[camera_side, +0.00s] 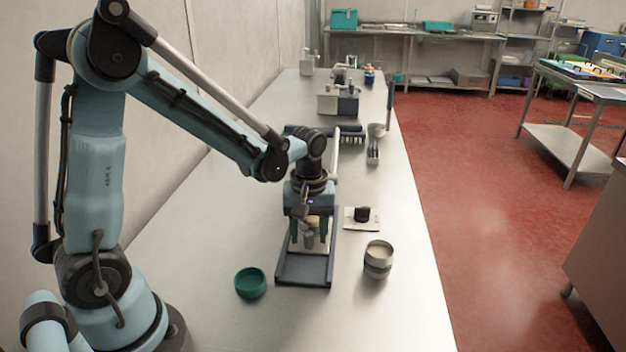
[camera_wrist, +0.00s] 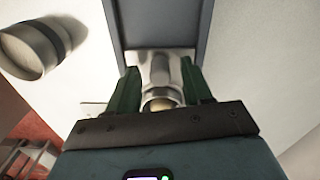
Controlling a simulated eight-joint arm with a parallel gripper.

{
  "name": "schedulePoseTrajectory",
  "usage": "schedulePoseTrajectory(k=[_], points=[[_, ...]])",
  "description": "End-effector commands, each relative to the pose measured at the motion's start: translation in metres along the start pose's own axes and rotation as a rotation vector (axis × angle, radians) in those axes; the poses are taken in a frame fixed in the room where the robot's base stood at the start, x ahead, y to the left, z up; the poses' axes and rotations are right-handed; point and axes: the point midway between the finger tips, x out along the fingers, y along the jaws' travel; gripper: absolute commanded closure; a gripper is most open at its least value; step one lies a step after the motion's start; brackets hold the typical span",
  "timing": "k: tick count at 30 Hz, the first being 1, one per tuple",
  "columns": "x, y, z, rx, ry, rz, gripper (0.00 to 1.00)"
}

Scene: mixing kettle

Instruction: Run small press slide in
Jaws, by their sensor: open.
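The small press appears to be the dark, raised-edge rail (camera_side: 303,271) on the bench below my gripper; in the wrist view its channel (camera_wrist: 160,22) runs up and away from the fingers. A pale metal slide block (camera_wrist: 150,57) with a grey upright piece sits in the channel, at its near part in the wrist view. My gripper (camera_side: 309,243) points down with its green fingers open, one on each side of the metal piece. The fingers (camera_wrist: 160,75) appear apart from it. My gripper body hides the rear of the press and the lower part of the metal piece.
A green bowl (camera_side: 250,283) stands left of the rail. A grey and cream cup (camera_side: 378,260) stands to its right, also in the wrist view (camera_wrist: 28,50). A small plate with a black knob (camera_side: 362,216) lies behind the cup.

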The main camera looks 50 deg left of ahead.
Motion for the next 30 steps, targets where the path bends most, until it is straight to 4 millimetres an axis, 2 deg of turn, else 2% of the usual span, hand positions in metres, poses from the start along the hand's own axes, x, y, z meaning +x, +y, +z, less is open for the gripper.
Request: schedulePoseTrajectory(k=[12,18,24,30], points=[[-0.067,-0.001,0.001,0.0,0.0,0.0,0.5],[-0.093,0.0,0.0,0.0,0.0,0.0,0.5],[-0.107,0.0,0.0,0.0,0.0,0.0,0.5],[-0.11,0.0,0.0,0.0,0.0,0.0,0.5]])
